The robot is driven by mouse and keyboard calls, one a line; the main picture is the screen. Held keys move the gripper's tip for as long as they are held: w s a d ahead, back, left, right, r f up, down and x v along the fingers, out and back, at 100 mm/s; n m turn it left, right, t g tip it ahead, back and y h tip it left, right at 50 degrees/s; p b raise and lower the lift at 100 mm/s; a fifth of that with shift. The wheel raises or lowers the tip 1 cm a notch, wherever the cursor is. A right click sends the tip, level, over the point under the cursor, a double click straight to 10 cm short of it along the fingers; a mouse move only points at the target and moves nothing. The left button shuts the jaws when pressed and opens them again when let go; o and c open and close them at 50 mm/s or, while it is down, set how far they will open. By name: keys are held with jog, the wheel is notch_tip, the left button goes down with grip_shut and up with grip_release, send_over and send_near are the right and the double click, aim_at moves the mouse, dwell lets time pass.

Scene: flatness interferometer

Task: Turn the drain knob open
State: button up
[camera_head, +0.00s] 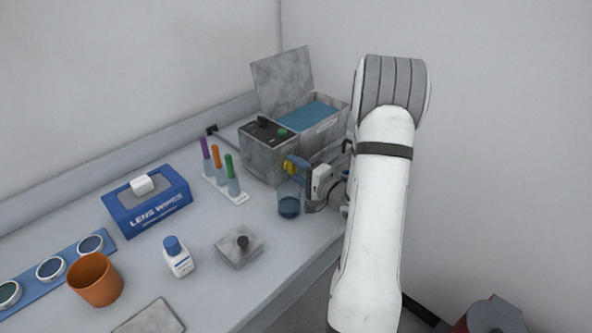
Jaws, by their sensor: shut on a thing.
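A grey bath (333,124) of blue liquid, its lid raised, stands at the back of the bench, joined to a grey control box (262,152). My gripper (294,167) is at the front of this unit, reaching in from the right. A glass beaker (289,206) with dark blue liquid stands just below my gripper.
A rack (238,198) of several capped tubes stands left of the beaker. A grey block with a dark knob (239,248), a white bottle (179,261), a lens wipes box (152,211) and an orange cup (97,284) stand farther left and forward. A wall closes off the right.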

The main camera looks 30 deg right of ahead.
jog(key=shift+f, duration=0.1)
jog(key=n+b, duration=0.2)
jog(key=n, duration=0.1)
jog(key=shift+b, duration=0.3)
jog(key=shift+n+b, duration=0.7)
jog(key=shift+n, duration=0.6)
jog(key=o, duration=1)
jog(key=v, duration=0.7)
jog(key=shift+s+d, duration=0.1)
jog(key=shift+s, duration=0.3)
